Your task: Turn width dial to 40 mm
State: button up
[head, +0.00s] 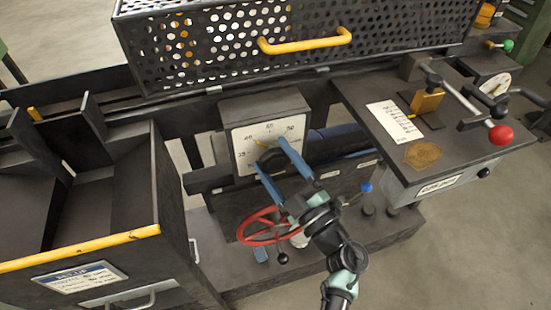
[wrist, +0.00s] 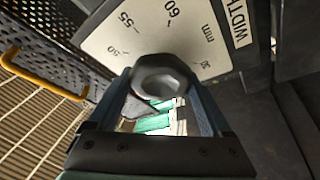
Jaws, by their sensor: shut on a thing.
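The width dial is a white plate (head: 243,147) with black marks on a dark box, with a dark round knob (wrist: 163,76) in its middle. In the wrist view the plate (wrist: 110,42) shows 50, 55, 60, "mm" and "WIDTH". My gripper (head: 271,154) has its two blue fingers on either side of the knob, shut on it; the wrist view shows the same grip (wrist: 162,82).
A red handwheel (head: 258,226) sits below the dial, close to my arm. A perforated guard with a yellow handle (head: 305,42) stands above. A bench (head: 455,140) with a red-knobbed lever (head: 501,135) is to the right. A dark bin with a yellow edge (head: 80,249) is at left.

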jog(key=shift+n, duration=0.3)
jog(key=o, duration=1.2)
jog(key=shift+c, duration=0.2)
jog(key=v, duration=1.3)
jog(key=shift+b, duration=0.4)
